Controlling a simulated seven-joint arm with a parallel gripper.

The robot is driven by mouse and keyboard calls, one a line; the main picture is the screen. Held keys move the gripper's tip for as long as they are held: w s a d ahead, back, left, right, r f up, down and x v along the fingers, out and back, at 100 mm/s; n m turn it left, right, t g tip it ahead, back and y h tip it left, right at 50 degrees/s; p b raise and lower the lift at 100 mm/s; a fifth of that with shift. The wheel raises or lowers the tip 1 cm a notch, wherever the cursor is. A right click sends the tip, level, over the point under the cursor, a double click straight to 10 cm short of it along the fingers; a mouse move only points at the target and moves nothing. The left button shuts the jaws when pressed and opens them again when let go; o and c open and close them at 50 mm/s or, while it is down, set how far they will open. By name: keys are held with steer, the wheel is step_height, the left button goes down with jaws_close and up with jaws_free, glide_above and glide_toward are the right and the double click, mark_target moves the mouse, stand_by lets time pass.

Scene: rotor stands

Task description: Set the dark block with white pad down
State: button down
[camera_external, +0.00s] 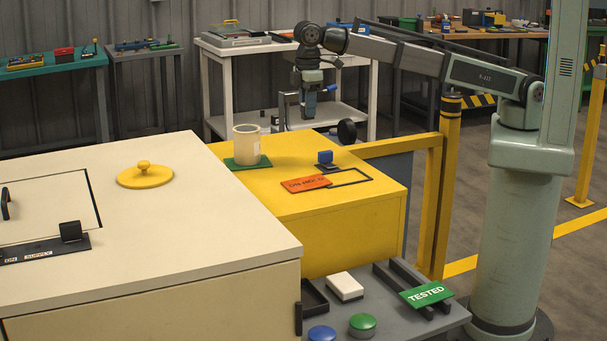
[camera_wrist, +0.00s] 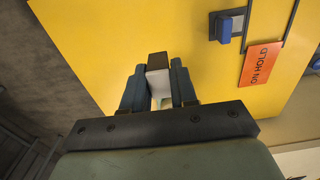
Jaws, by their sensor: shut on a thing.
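In the wrist view my gripper (camera_wrist: 158,82) is shut on the dark block with white pad (camera_wrist: 157,60). The block's dark end sticks out past the fingertips and its pale part shows between the fingers. Behind it lies the yellow cabinet top (camera_wrist: 100,35), which also shows in the external view (camera_external: 370,203). The gap between block and cabinet top cannot be judged. In the external view my arm reaches over the far side of the cabinet; the held block cannot be made out clearly there.
On the yellow top stand a blue block (camera_external: 325,157), an orange ON HOLD card (camera_external: 306,183) beside a black outlined frame (camera_external: 352,180), and a cream cup (camera_external: 246,145) on a green mat (camera_external: 237,163). A yellow rail (camera_external: 395,146) runs behind. Some yellow surface is clear.

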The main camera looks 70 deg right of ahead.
steer(key=shift+f, duration=5)
steer(key=shift+f, duration=0.1)
steer(key=c, duration=0.9)
jaws_free()
step_height(320, 180, up, 12)
steer(key=shift+r, duration=0.15)
